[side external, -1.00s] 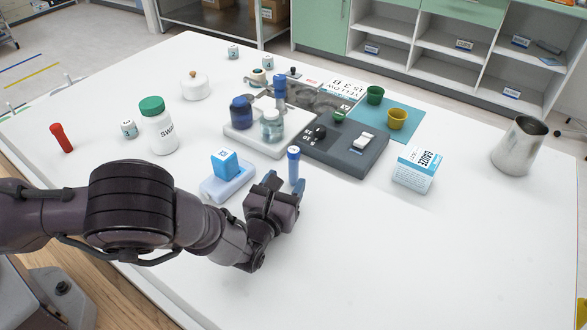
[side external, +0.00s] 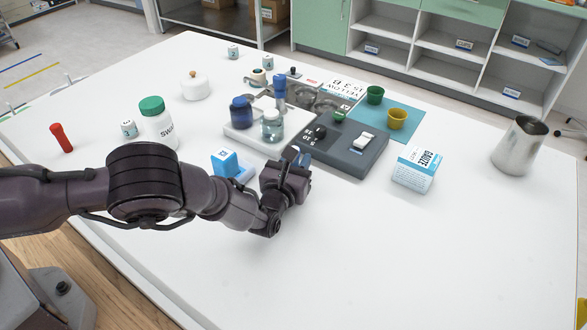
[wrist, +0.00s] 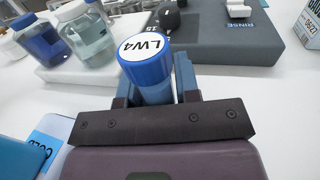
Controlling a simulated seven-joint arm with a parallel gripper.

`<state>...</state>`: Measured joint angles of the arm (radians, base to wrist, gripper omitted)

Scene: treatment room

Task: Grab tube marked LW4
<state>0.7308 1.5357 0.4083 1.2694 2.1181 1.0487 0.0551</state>
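The tube marked LW4 (wrist: 150,88) has a blue cap with a white label, which reads LW4 in the wrist view. It stands between the two blue fingers of my gripper (wrist: 155,80). The right finger is close beside it, and the left one is partly hidden behind the cap. I cannot tell whether both fingers press on the tube. In the side view my gripper (side external: 297,160) is low over the table, in front of the grey device, and hides the tube.
A grey device (side external: 355,155) with a knob is just beyond my gripper. A white rack with a blue jar (side external: 241,113) and a clear jar (side external: 272,125) is behind. A gauze box (side external: 416,170) stands right; the front table is clear.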

